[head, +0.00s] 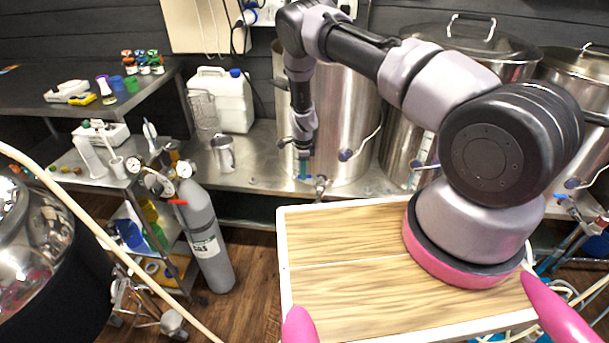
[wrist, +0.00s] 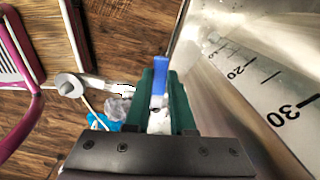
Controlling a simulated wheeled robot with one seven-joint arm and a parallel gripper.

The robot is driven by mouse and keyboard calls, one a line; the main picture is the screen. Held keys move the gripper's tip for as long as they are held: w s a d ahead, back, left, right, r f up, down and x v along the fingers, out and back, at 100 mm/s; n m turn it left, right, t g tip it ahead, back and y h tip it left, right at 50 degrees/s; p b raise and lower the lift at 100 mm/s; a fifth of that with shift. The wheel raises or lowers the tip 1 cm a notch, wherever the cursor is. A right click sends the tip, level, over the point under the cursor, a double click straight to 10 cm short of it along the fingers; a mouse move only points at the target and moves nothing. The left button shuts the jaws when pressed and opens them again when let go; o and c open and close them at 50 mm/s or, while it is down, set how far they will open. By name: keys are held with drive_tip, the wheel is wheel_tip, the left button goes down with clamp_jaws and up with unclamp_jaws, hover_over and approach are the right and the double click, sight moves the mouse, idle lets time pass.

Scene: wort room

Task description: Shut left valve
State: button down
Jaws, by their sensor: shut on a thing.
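The left valve (head: 320,186) sits low on the front of the left steel kettle (head: 345,110). Its blue handle (wrist: 160,68) shows in the wrist view between the green fingers of my gripper (wrist: 161,88). In the head view my gripper (head: 303,162) points down at the valve, close against the kettle's front wall. The jaws are shut on the blue handle. The arm and fingers hide most of the handle in the head view, and the exact angle of the handle is hard to tell.
Further lidded kettles (head: 478,55) stand to the right. A white jug (head: 222,102) and a steel pitcher (head: 222,153) are on the bench at left. A grey gas cylinder (head: 203,235) stands on the floor. The kettle wall in the wrist view has a number scale (wrist: 262,82).

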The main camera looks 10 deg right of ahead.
drive_tip(key=shift+w+m, duration=0.65)
drive_tip(key=shift+m, duration=0.35)
drive_tip(key=shift+w+d, duration=0.1)
drive_tip(key=c, duration=0.8)
unclamp_jaws()
drive_tip(key=shift+o, duration=0.2)
wheel_tip(320, 180, up, 11)
drive_tip(key=shift+f, duration=0.1)
